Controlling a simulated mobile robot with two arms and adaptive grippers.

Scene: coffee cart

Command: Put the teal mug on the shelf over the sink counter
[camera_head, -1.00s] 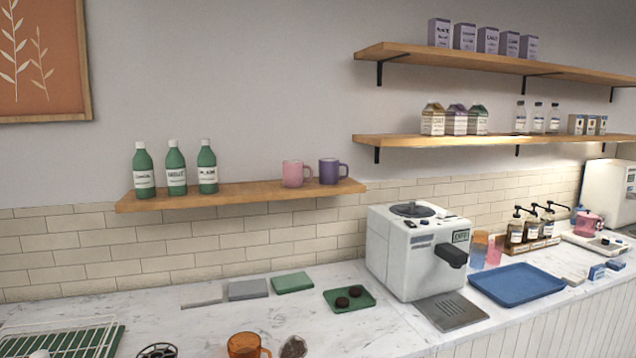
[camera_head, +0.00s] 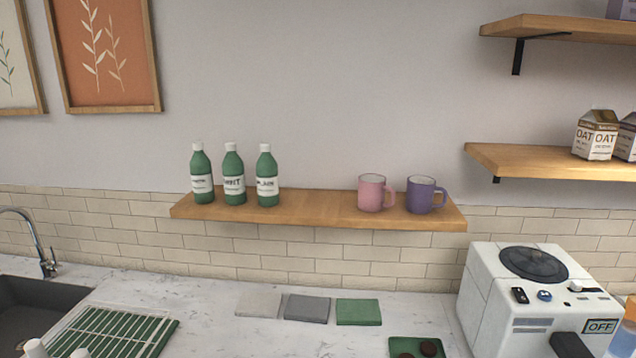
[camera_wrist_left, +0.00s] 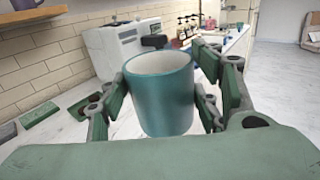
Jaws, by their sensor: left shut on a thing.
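The teal mug (camera_wrist_left: 160,98) is upright between the fingers of my left gripper (camera_wrist_left: 160,95) in the left wrist view. The gripper is shut on its sides, and the mug is held above the counter. Neither the mug nor my left gripper shows in the head view. The wooden shelf (camera_head: 310,212) is on the wall over the counter in the head view. It carries several things, with a bare stretch between the green bottles and the pink mug. The sink (camera_head: 38,310) is at the lower left. My right gripper is not in view.
On the shelf stand three green bottles (camera_head: 233,175), a pink mug (camera_head: 372,193) and a purple mug (camera_head: 421,194). A drying rack (camera_head: 110,335) lies beside the sink. A white coffee machine (camera_head: 530,295) stands at the right. Another shelf (camera_head: 560,160) is higher at right.

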